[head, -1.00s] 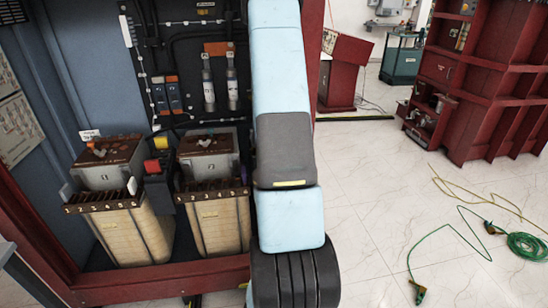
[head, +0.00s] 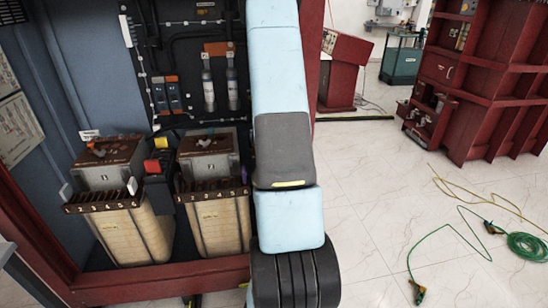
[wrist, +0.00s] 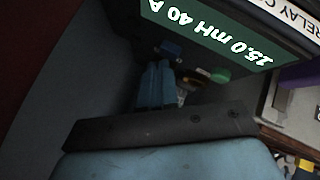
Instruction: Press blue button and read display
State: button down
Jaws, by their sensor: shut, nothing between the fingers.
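My gripper (wrist: 160,70) has blue fingers, shut together and empty, close below the display. A small dark blue shape (wrist: 171,48) just beyond the fingertips may be the blue button; it is dim, and I cannot tell whether the fingers touch it. A green round part (wrist: 219,75) sits to the right of the fingers. The head view shows neither the gripper nor the display; my arm blocks part of the cabinet.
The open cabinet (head: 160,283) with a red frame holds two numbered units (head: 108,165) (head: 208,155). A label starting "RELAY C" (wrist: 288,14) is beside the display. A green cable coil (head: 527,246) lies on the open tiled floor (head: 375,215) at right.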

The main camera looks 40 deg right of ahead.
jog(key=shift+r, duration=0.55)
jog(key=shift+r, duration=0.1)
jog(key=shift+r, duration=2.4)
jog(key=s+a+r+t+y, duration=0.1)
jog(key=s+a+r+y, duration=0.15)
jog(key=a+r, duration=0.8)
jog(key=s+a+r+y, duration=0.1)
jog(key=a+r+y, duration=0.2)
jog(key=a+r, duration=0.8)
jog(key=s+a+r, duration=0.2)
jog(key=s+a, duration=0.6)
jog(key=s, duration=0.3)
jog(key=s+a+r+n+g+y, duration=0.1)
jog(key=s+a+r, duration=0.2)
jog(key=s+a, duration=0.6)
jog(key=shift+s+a+r, duration=0.15)
jog(key=shift+s, duration=0.75)
